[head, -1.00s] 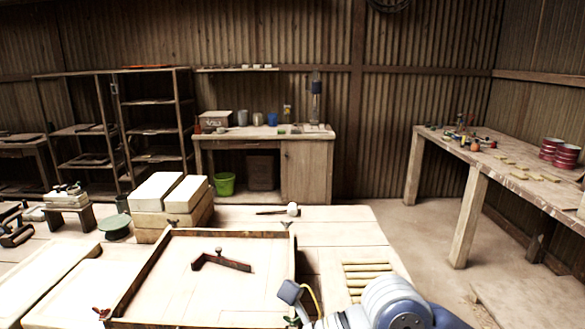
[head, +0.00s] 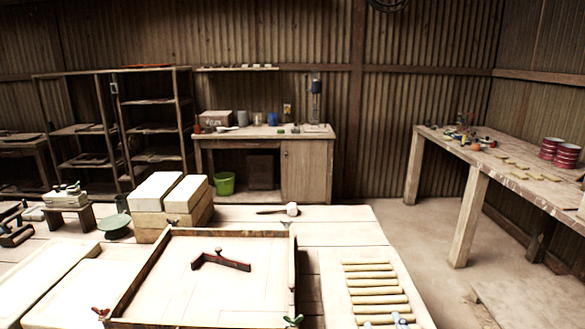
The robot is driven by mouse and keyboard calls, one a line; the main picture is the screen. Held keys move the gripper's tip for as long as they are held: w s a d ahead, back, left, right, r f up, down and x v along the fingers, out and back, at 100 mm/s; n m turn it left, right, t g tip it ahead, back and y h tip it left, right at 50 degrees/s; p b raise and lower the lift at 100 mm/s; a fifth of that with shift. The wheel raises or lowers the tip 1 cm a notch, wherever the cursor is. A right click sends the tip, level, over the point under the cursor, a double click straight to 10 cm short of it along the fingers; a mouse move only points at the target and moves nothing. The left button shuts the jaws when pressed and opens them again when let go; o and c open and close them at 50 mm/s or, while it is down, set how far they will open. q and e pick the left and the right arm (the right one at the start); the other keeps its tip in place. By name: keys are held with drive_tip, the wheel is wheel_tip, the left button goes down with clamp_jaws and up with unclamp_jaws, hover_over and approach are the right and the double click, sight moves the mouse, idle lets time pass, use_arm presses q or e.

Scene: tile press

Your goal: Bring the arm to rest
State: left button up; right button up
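A mallet with a pale head (head: 292,210) lies behind the frame.
Pale stacked blocks (head: 171,205) stand behind the frame at the left, beside a green round disc (head: 114,224). A workbench (head: 310,165) with jars stands at the back wall. A long table (head: 470,185) with red tins (head: 566,156) is at the right. Open floor lies between.

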drive_tip(key=s+d+f+m+g, duration=0.3)
drive_tip(key=s+f+g, duration=0.9)
drive_tip(key=s+f, duration=1.1)
wheel_tip(320, 180, down, 26)
drive_tip(key=s+g, duration=0.2)
drive_tip(key=s+d+f, duration=0.3)
drive_tip(key=s+f, duration=1.2)
drive_tip(key=s, duration=0.1)
drive_tip(key=shift+s+n+g, duration=0.15)
drive_tip(key=shift+n+g, duration=0.25)
